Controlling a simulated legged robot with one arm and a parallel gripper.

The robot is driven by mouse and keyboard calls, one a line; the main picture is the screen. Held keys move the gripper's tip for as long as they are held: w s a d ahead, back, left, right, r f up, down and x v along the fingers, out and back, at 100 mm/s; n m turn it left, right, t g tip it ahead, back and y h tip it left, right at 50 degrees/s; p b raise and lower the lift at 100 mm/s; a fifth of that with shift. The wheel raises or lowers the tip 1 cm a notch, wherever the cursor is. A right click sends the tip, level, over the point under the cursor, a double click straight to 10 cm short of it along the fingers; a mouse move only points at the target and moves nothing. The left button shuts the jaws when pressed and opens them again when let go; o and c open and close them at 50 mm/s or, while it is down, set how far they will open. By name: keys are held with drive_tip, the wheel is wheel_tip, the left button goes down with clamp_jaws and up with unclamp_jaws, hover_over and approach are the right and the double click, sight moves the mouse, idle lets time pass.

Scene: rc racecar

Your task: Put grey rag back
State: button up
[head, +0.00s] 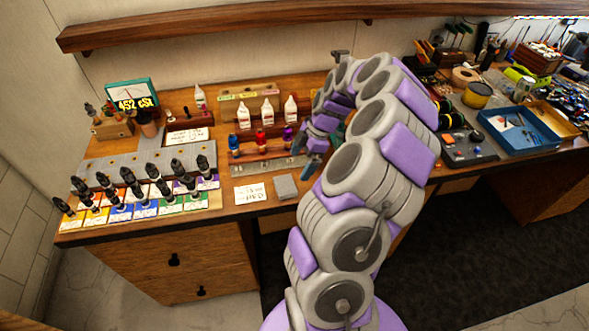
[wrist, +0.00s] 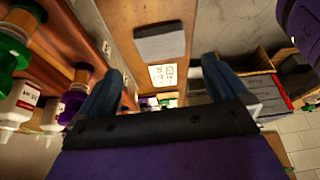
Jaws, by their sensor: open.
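The grey rag (head: 286,187) looks like a small folded square. It lies flat on the wooden workbench (head: 222,213) near its front edge, right of a white written card (head: 250,193). In the wrist view the rag (wrist: 160,42) shows ahead, beyond the gap between my fingers, with the card (wrist: 163,76) beside it. My gripper (head: 314,162) is open and empty. It hangs over the bench behind and right of the rag, apart from it. In the wrist view both dark blue fingers of my gripper (wrist: 163,68) are spread wide.
A rack of small coloured bottles (head: 262,142) stands close left of my gripper. A metal strip (head: 270,166) lies behind the rag. Several black-topped tools (head: 130,182) stand on coloured cards at left. A blue tray (head: 520,132) lies at right. A wooden shelf (head: 220,28) runs above.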

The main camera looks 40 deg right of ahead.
drive_tip(key=p+v, duration=0.1)
drive_tip(key=v, duration=0.7)
drive_tip(key=s+a+r+m+g, duration=0.1)
drive_tip(key=a+r, duration=0.4)
drive_tip(key=a, duration=0.7)
drive_tip(key=s+a+r+m+g, duration=0.1)
drive_tip(key=a+r, duration=0.3)
drive_tip(key=a, duration=0.8)
drive_tip(key=s+a+m+h, duration=0.2)
drive_tip(key=s+a+m, duration=0.2)
drive_tip(key=s+a, duration=0.4)
drive_tip(key=s+a+f+m+g+h, duration=0.1)
drive_tip(key=s+m, duration=0.5)
drive_tip(key=s, duration=0.7)
drive_tip(key=shift+a+f+g+h, duration=0.4)
drive_tip(key=shift+a+f+h, duration=0.1)
drive_tip(key=shift+f, duration=0.2)
